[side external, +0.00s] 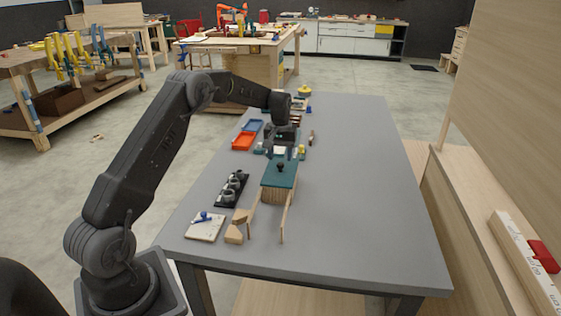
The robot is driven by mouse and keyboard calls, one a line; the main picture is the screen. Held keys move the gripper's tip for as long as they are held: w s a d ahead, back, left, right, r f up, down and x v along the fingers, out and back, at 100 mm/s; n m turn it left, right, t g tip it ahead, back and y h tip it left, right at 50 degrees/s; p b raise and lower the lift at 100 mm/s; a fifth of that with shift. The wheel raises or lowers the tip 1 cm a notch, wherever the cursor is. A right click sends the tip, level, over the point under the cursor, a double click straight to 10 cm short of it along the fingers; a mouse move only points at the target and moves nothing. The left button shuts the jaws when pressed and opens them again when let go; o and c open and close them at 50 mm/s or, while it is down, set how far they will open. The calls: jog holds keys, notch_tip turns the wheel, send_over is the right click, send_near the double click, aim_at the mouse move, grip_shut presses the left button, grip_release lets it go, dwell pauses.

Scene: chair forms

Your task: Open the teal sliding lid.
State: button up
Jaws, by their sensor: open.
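The teal sliding lid (275,179) is a flat panel with a dark round knob on top. It lies on a light wooden frame, whose two thin side rails (285,217) extend past it toward the near side of the table. My gripper (284,150) is open and points down just beyond the far edge of the lid. It appears apart from the knob, though its fingertips are small and hard to make out. What lies under the lid is hidden.
On the grey table (350,190), an orange tray (243,141) and a blue tray (252,125) lie left of my gripper. A black holder with dark cups (231,188), wooden blocks (238,227) and a notepad (206,227) are nearer. The table's right side is clear.

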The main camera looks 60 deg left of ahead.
aim_at(281, 168)
jog(key=shift+f, duration=1.35)
jog(key=shift+c, duration=0.2)
grip_shut()
